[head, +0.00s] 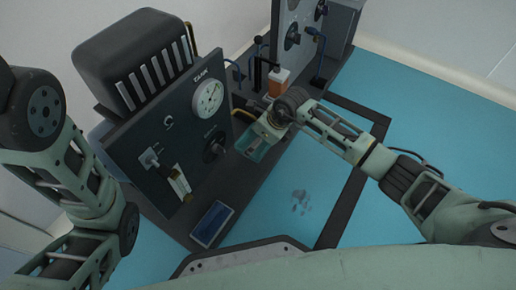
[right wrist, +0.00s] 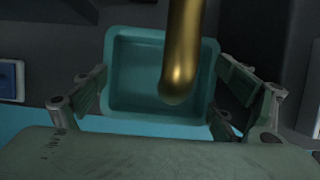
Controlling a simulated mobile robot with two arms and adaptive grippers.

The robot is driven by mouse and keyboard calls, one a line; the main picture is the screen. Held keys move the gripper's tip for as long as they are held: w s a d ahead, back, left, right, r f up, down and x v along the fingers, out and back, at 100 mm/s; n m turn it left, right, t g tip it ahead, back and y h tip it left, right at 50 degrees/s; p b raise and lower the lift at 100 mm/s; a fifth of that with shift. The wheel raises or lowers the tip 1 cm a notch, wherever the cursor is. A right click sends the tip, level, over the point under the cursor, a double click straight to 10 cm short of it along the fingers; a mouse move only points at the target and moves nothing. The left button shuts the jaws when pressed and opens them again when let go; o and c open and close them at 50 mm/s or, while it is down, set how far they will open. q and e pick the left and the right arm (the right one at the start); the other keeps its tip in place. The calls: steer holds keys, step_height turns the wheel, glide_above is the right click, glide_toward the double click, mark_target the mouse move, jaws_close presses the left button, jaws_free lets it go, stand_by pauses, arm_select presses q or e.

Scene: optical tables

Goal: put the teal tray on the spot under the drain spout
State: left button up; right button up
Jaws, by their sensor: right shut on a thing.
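The teal tray (right wrist: 117,98) is a shallow, empty square dish between the fingers of my right gripper (right wrist: 160,92), which is shut on it. In the head view the tray (head: 257,151) shows partly below my right gripper (head: 262,140), close to the front of the dark panel. A brass drain spout (right wrist: 182,50) hangs down over the tray's inside in the right wrist view. The spout (head: 243,117) also shows in the head view, coming out of the panel's side. I cannot tell whether the tray touches the ledge. My left gripper is out of view.
The panel machine (head: 175,140) carries a gauge, knobs and a black ribbed box. A blue rectangular item (head: 212,224) lies on its dark ledge. A second panel machine with an orange-labelled bottle (head: 278,82) stands behind. Wet-looking marks (head: 300,201) lie on the open blue floor.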

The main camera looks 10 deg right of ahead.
step_height(320, 180, down, 4)
steer(key=b, duration=0.3)
steer(key=shift+r, duration=0.3)
steer(key=o, duration=1)
